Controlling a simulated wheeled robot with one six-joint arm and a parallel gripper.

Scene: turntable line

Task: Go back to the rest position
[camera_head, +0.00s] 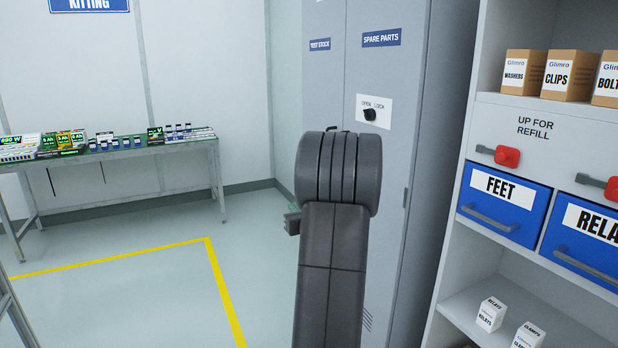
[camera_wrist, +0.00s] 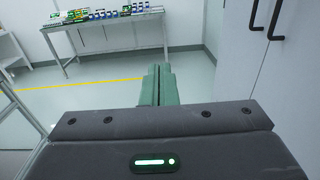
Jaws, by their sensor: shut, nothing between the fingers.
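My gripper (camera_wrist: 157,86) shows in the wrist view as two green fingers pressed together, shut and empty. It points out over open floor, with the kitting table beyond it. In the head view my dark grey arm rises in the middle, in front of the grey cabinet (camera_head: 385,75). The fingers are hidden behind the arm there; only a small grey-green part shows at the arm's left side.
A kitting table (camera_head: 150,150) with several boxes stands at the back left. Yellow lines (camera_head: 222,285) mark clear floor. At right, close to my arm, a shelf unit (camera_head: 515,128) holds cartons, blue drawers (camera_head: 500,205) and red levers (camera_head: 507,156). Cabinet handles (camera_wrist: 277,20) show in the wrist view.

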